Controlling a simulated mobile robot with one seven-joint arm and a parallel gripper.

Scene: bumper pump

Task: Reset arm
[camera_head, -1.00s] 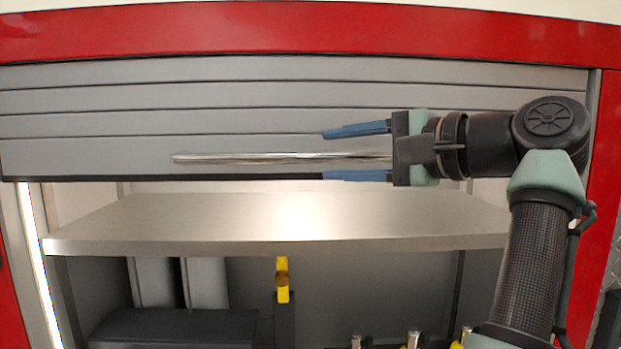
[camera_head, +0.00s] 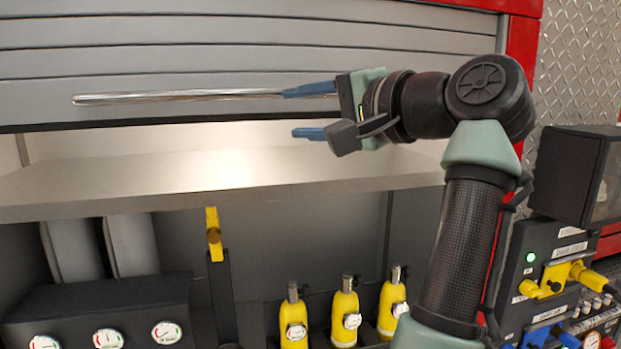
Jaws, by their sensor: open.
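My gripper (camera_head: 309,111) is at the upper middle of the head view, pointing left, with its two blue fingers spread apart. The upper finger overlaps the right end of the shiny bar handle (camera_head: 170,97) in the picture; I cannot tell whether they touch. The lower finger hangs just below the shutter's dark bottom edge, in front of the shelf opening. No object shows between the fingers. My arm comes up from the lower right and bends left at the elbow.
The grey slatted shutter (camera_head: 230,62) is partly raised above a metal shelf (camera_head: 250,178). Below stand yellow cylinders (camera_head: 343,318), a yellow-topped lever (camera_head: 214,235) and a gauge panel (camera_head: 95,310). A control box (camera_head: 555,262) with plugs is at the right, near my arm.

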